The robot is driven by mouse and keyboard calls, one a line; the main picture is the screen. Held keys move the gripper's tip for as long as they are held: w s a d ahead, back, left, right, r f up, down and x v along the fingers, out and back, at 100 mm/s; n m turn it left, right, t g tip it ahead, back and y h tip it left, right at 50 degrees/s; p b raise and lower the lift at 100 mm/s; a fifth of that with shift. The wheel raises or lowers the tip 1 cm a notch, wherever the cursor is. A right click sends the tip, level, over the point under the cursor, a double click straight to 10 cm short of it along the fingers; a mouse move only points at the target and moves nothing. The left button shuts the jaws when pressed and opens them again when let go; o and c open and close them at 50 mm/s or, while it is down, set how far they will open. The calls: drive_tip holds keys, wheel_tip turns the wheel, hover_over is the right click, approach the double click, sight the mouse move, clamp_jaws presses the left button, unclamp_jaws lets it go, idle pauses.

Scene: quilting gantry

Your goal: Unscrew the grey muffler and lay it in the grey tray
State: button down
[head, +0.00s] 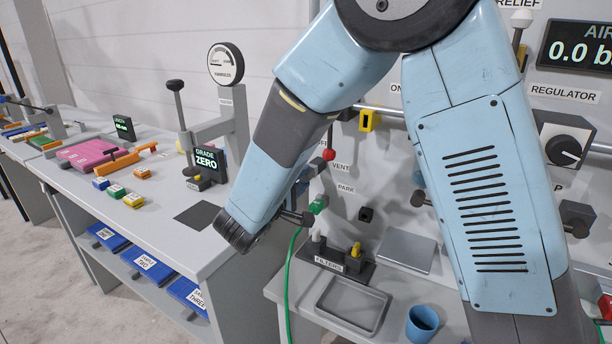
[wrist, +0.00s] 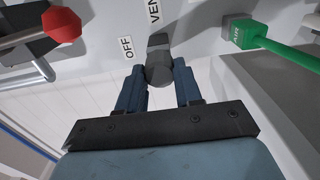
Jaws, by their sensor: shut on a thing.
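The grey muffler (wrist: 160,70) is a short dark cylinder in the wrist view. It sits against a dark port (wrist: 158,41) on the panel, between the OFF and VENT labels. My gripper (wrist: 159,80) is shut on it, with one blue-grey finger on each side. I cannot tell how far the muffler is threaded in. In the head view my arm hides the muffler and most of the fingers. The grey tray (head: 350,303) lies empty on the low bench, below the panel.
A green AIR connector (wrist: 243,33) with its hose is right of my gripper; a red knob (wrist: 62,24) is left. A FILTERS rack (head: 328,264) stands behind the tray, and a blue cup (head: 422,324) stands at its right. A side bench (head: 160,225) is left.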

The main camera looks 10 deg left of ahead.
drive_tip(key=n, duration=0.3)
drive_tip(key=shift+n, duration=0.4)
drive_tip(key=shift+n, duration=1.1)
drive_tip(key=shift+f+n, duration=0.1)
drive_tip(key=shift+n, duration=0.7)
drive_tip(key=shift+n, duration=1.8)
drive_tip(key=shift+n, duration=0.5)
